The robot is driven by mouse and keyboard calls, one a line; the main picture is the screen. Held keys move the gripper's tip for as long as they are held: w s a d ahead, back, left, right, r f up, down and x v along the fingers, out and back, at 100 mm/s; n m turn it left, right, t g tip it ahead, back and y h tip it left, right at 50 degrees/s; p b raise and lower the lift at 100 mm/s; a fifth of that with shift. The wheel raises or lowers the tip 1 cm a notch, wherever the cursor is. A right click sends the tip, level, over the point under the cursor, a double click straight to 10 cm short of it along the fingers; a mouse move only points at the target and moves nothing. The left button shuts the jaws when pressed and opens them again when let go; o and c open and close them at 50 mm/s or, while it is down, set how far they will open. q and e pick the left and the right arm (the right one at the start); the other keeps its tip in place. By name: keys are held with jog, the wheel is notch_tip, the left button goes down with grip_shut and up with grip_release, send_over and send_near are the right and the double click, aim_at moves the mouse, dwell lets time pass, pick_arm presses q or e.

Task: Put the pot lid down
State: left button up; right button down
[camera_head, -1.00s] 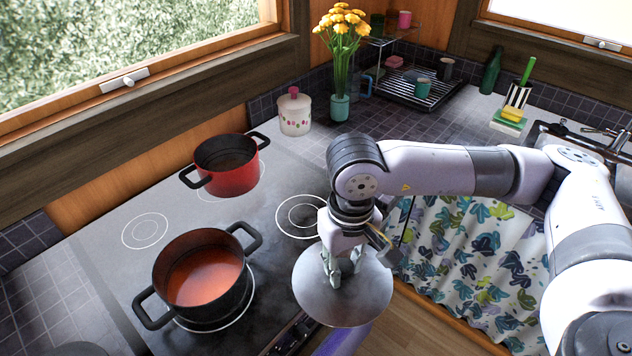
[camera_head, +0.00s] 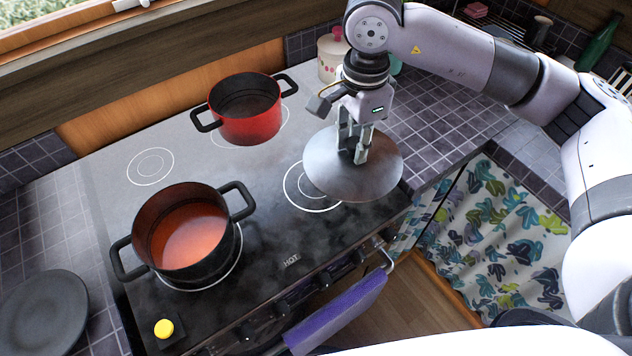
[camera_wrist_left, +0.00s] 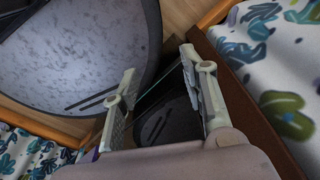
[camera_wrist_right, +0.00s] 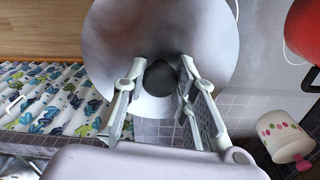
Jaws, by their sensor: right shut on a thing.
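The pot lid (camera_head: 388,168) is a round grey metal disc, held roughly level over the right end of the stove, partly covering the front right burner ring. My right gripper (camera_head: 355,152) is shut on its dark knob (camera_wrist_right: 160,80), with one finger on each side in the right wrist view. I cannot tell how far the lid is above the stove. A black pot (camera_head: 181,240) of red soup stands uncovered at the front left. A red pot (camera_head: 248,112) stands open at the back. My left gripper (camera_wrist_left: 160,66) is open and empty in the left wrist view.
The stove top (camera_head: 200,148) is clear between the pots. A dark plate (camera_head: 42,310) lies on the tiled counter at left. A purple towel (camera_head: 338,312) hangs from the stove's front rail. A white jar (camera_head: 330,58) stands behind my right arm.

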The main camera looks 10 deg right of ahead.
aim_at(316, 155)
jog(key=w+r+m, duration=0.1)
jog(key=m, duration=0.2)
jog(key=w+a+m, duration=0.1)
jog(key=m, duration=0.1)
jog(key=w+a+r+m, duration=0.1)
jog(key=m, duration=0.2)
jog(key=shift+w+a+r+m, duration=0.1)
jog(key=shift+w+r+m, duration=0.1)
jog(key=shift+r+m, duration=0.15)
jog(key=r+m, duration=0.1)
jog(key=m, duration=0.1)
jog(key=w+a+m, duration=0.1)
jog(key=m, duration=0.2)
jog(key=w+a+r+m+b, duration=0.1)
jog(key=m, duration=0.1)
jog(key=shift+a+r+m, duration=0.2)
jog(key=shift+r+m, duration=0.05)
jog(key=shift+r, duration=0.05)
jog(key=f+m+p, duration=0.1)
jog(key=f, duration=0.3)
jog(key=f+m, duration=0.1)
jog(key=f, duration=0.4)
jog(key=a+f+m+p, duration=0.1)
jog(key=f+m, duration=0.1)
jog(key=f, duration=0.3)
jog(key=shift+w+f+p, duration=0.25)
jog(key=shift+w+p, duration=0.05)
notch_tip(316, 155, down, 4)
jog(key=shift+p, duration=0.5)
jog(key=shift+f, duration=0.1)
